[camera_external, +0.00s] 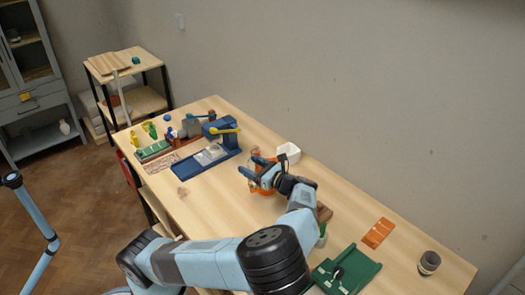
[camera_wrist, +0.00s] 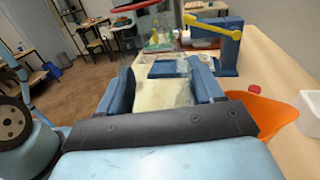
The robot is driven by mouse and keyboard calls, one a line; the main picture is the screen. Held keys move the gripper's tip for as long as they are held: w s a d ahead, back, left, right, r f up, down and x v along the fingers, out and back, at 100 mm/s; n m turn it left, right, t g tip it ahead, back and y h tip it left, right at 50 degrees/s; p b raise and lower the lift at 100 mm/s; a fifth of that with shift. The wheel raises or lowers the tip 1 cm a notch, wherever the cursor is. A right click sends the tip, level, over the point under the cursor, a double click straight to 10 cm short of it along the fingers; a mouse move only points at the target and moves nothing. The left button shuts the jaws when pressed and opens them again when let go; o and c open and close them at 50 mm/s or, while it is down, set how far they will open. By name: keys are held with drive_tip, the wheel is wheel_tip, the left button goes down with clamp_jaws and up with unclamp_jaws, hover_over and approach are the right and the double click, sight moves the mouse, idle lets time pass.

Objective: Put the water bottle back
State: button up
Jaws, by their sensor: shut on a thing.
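My gripper (camera_external: 255,168) is above the middle of the wooden table, next to an orange container (camera_external: 263,189). In the wrist view its two blue fingers (camera_wrist: 163,92) are spread wide, closed on a pale see-through thing (camera_wrist: 178,95) that looks like the water bottle. Its outline is faint and the table shows through it, so I cannot tell its tilt. The bottle cannot be made out in the external view, where my gripper and the orange container cover that spot.
A blue stand with a yellow lever (camera_external: 222,130) and a blue tray (camera_external: 190,170) are on the table's far part, near small tools and bottles (camera_external: 150,130). A white box (camera_external: 288,152) stands by the orange container. A green tray (camera_external: 345,270), orange card (camera_external: 377,233) and grey cup (camera_external: 429,262) are nearer.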

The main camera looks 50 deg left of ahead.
sight(258, 156)
wheel_tip(258, 156, up, 6)
drive_tip(key=shift+r, duration=0.1)
drive_tip(key=w+d+m+t, duration=0.2)
drive_tip(key=w+t, duration=0.1)
drive_tip(key=w, duration=0.5)
drive_tip(key=w+d+m+t, duration=0.2)
drive_tip(key=w+t, duration=0.1)
drive_tip(key=w, duration=0.5)
drive_tip(key=w+f, duration=0.4)
drive_tip(key=f, duration=0.2)
drive_tip(key=w+f, duration=0.5)
drive_tip(key=f, duration=0.1)
drive_tip(key=w+f, duration=0.5)
drive_tip(key=f, duration=0.1)
drive_tip(key=shift+a+f, duration=0.1)
drive_tip(key=shift+a, duration=0.3)
drive_tip(key=o, duration=1.2)
